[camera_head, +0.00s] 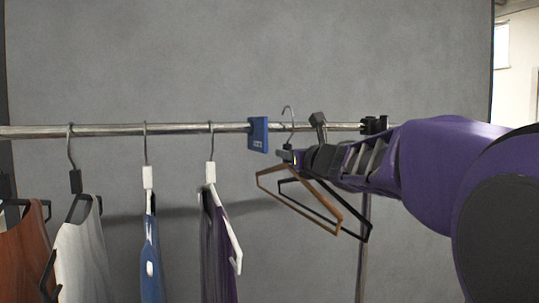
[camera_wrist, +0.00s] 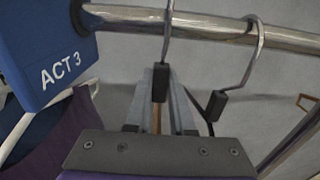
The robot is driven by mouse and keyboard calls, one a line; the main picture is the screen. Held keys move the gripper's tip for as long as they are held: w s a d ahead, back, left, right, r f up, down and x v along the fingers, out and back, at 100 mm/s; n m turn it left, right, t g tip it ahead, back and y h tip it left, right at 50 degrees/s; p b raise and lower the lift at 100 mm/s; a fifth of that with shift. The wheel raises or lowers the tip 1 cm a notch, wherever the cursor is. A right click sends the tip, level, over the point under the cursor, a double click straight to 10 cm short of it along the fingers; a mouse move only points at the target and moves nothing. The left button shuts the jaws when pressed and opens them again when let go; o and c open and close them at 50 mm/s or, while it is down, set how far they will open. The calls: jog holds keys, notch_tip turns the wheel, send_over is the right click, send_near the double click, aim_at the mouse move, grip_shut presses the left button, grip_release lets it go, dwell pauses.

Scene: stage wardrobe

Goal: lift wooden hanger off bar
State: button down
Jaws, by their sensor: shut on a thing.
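The wooden hanger (camera_head: 330,225) hangs tilted below my gripper (camera_head: 288,156) in the head view. My gripper is shut on its neck, just under the bar. In the wrist view the hanger's dark collar (camera_wrist: 160,84) sits between my fingers (camera_wrist: 160,105). Its metal hook (camera_head: 290,116) rises above the metal bar (camera_head: 230,128), higher than the other hooks; in the wrist view the hook (camera_wrist: 168,30) crosses in front of the bar and its top is cut off. I cannot tell whether it touches the bar.
A black hanger (camera_head: 353,233) hangs close behind, its hook (camera_wrist: 256,40) over the bar. A blue "ACT 3" divider (camera_head: 258,134) is just left. Farther left hang a purple garment (camera_head: 220,250), blue (camera_head: 151,260), white (camera_head: 83,260) and rust (camera_head: 24,255) garments. A bar support (camera_head: 374,125) stands right.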

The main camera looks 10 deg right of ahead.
aim_at(302, 180)
jog(key=shift+b+v, duration=0.3)
jog(key=shift+v, duration=1.45)
jog(key=shift+r+v, duration=0.2)
jog(key=shift+v, duration=0.95)
jog(key=shift+s, duration=0.8)
jog(key=x, duration=0.5)
jog(key=shift+w+d, duration=0.1)
jog(key=shift+d, duration=0.1)
jog(key=shift+w+f, duration=0.15)
